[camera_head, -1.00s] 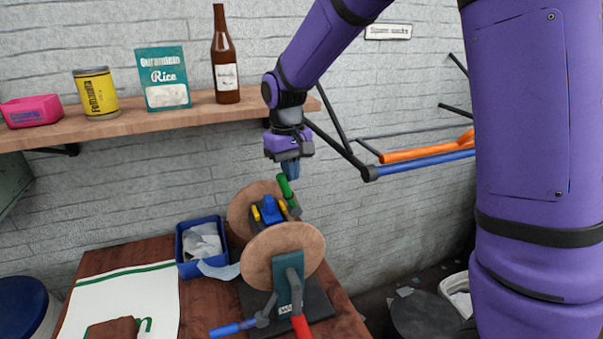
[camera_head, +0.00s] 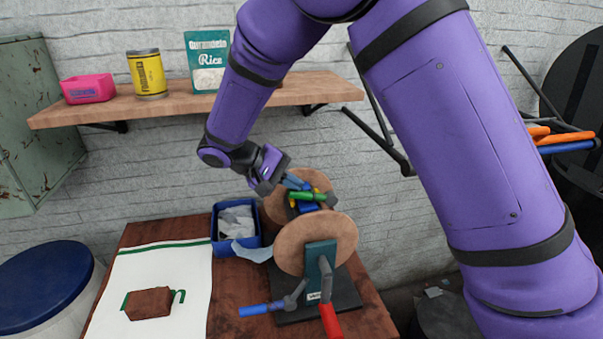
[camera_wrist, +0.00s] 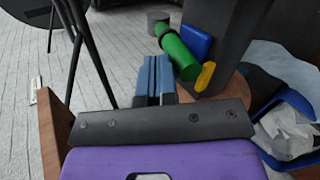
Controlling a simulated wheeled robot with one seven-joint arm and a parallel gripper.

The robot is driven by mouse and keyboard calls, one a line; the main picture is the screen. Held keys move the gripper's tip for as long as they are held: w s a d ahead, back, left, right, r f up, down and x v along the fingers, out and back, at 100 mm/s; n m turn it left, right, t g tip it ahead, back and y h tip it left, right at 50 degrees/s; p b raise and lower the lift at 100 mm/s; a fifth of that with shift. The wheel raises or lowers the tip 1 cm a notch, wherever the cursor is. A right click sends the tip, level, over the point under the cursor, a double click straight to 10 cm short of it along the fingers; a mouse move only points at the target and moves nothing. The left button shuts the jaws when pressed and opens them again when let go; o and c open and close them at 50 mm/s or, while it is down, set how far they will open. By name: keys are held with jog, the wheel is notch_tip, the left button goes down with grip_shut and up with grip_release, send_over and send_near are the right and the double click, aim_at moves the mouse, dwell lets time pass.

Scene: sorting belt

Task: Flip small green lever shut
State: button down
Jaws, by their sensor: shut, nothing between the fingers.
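The small green lever (camera_head: 308,196) sits between the two round wooden discs of the device on the table. It lies nearly level in the head view, beside a blue part (camera_head: 307,207) and small yellow parts. My gripper (camera_head: 296,183) is shut and empty, its blue fingers right by the lever from the upper left. In the wrist view the shut fingers (camera_wrist: 154,75) are just left of the green lever (camera_wrist: 179,57); I cannot tell whether they touch it. A blue part (camera_wrist: 196,42) and a yellow tab (camera_wrist: 205,76) show beside the lever.
A blue bin (camera_head: 223,247) with crumpled pale stuff stands left of the device. A blue-handled lever (camera_head: 262,309) and a red handle (camera_head: 330,321) stick out in front. A white cloth (camera_head: 190,268) with a brown block covers the table's left. A shelf (camera_head: 200,103) hangs above.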

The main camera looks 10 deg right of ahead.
aim_at(288, 194)
jog(key=shift+a+f+h, duration=0.25)
jog(key=shift+f+h, duration=0.25)
jog(key=shift+h, duration=0.05)
jog(key=shift+a+f+h, duration=0.25)
jog(key=shift+f+h, duration=0.2)
jog(key=shift+h, duration=0.1)
jog(key=shift+a+f, duration=0.15)
jog(key=shift+f, duration=0.4)
jog(key=shift+w+r, duration=0.15)
jog(key=shift+r, duration=0.3)
jog(key=r+v, duration=0.1)
jog(key=v, duration=1)
jog(key=shift+w+d+r, duration=0.25)
jog(key=shift+d+r, duration=0.05)
jog(key=shift+r, duration=0.1)
